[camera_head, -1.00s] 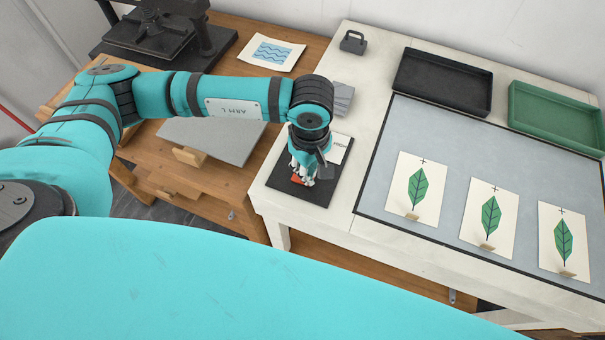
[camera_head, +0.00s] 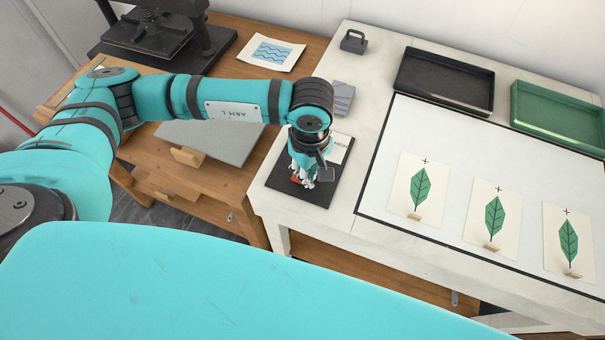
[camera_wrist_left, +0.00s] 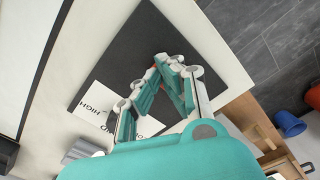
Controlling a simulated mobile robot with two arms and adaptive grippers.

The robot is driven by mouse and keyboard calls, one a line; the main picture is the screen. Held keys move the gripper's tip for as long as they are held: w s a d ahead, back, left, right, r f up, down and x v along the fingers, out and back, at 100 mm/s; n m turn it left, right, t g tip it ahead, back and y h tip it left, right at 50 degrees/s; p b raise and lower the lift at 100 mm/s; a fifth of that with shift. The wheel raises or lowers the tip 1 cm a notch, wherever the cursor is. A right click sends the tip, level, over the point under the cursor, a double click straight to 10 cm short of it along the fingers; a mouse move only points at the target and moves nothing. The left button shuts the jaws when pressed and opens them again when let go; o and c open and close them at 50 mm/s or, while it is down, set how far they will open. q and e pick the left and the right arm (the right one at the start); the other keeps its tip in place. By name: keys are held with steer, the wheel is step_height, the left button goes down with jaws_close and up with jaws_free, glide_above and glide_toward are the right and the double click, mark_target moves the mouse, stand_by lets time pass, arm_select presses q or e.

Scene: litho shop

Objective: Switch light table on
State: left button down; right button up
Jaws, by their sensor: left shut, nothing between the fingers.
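The light table (camera_head: 450,150) has a bright white, lit surface with a dark border. On the white bench left of it lies a black panel (camera_head: 325,194), also in the wrist view (camera_wrist_left: 125,45). The panel carries a white label (camera_wrist_left: 95,112) with lettering including "HIGH". My left gripper (camera_head: 302,181) is shut and points down over the panel; the wrist view shows its fingers (camera_wrist_left: 167,62) together. A small red-orange part (camera_head: 294,180) shows beside the fingertips, mostly hidden by them. I cannot tell whether they touch it. My right gripper is not in view.
Three leaf prints (camera_head: 420,188) lie on the light table, each with a small tan piece at its foot. A black tray (camera_head: 444,82) and a green tray (camera_head: 560,120) stand behind. A grey block (camera_head: 341,98) sits close behind the left gripper.

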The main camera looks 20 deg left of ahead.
arm_select(q)
steer(key=shift+r+p, duration=1.35)
steer(key=shift+r, duration=2.05)
